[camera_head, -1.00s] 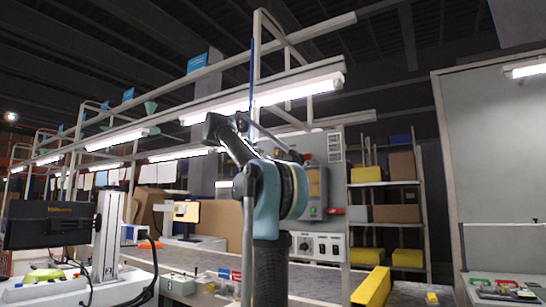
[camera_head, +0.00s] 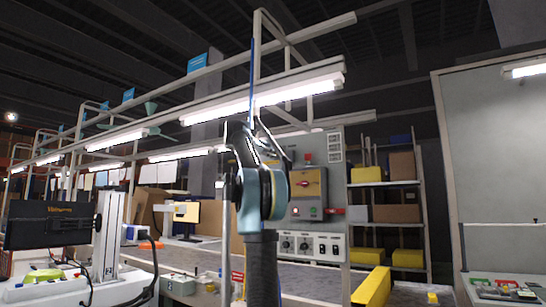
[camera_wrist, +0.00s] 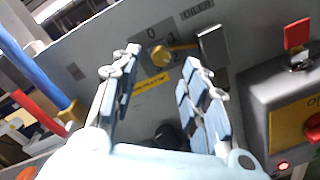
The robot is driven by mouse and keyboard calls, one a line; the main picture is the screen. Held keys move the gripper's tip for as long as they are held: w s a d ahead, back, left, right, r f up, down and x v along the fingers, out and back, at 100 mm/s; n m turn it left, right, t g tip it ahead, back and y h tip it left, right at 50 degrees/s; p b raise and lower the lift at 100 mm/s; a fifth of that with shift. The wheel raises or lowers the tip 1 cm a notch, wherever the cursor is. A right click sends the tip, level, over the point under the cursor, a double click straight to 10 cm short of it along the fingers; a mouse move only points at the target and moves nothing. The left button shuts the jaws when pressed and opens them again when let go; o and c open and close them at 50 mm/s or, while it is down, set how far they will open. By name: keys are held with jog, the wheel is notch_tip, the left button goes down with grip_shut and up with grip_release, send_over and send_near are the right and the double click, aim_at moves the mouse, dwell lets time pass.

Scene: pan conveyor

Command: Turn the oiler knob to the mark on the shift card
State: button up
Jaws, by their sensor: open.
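The oiler knob (camera_wrist: 160,56) is a round yellow knob on a grey panel, under an "OILER" label (camera_wrist: 197,9), in the wrist view. A yellow pointer reaches right from it, and printed marks including "0" and "2" stand around it. My gripper (camera_wrist: 161,57) is open, with one finger on either side of the knob in the picture. The fingers look empty; I cannot tell whether they touch the knob or how far in front of it they are. I cannot make out the shift card in either view.
A grey rectangular piece (camera_wrist: 212,46) stands close right of the knob. Further right are a red tag (camera_wrist: 297,34) and a box with a yellow plate (camera_wrist: 288,125) and red switch. In the head view, my arm partly covers the grey control panel (camera_head: 332,185).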

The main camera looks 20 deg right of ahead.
jog(key=shift+x, duration=2.45)
jog(key=shift+c, duration=0.6)
jog(key=shift+a, duration=0.1)
grip_shut()
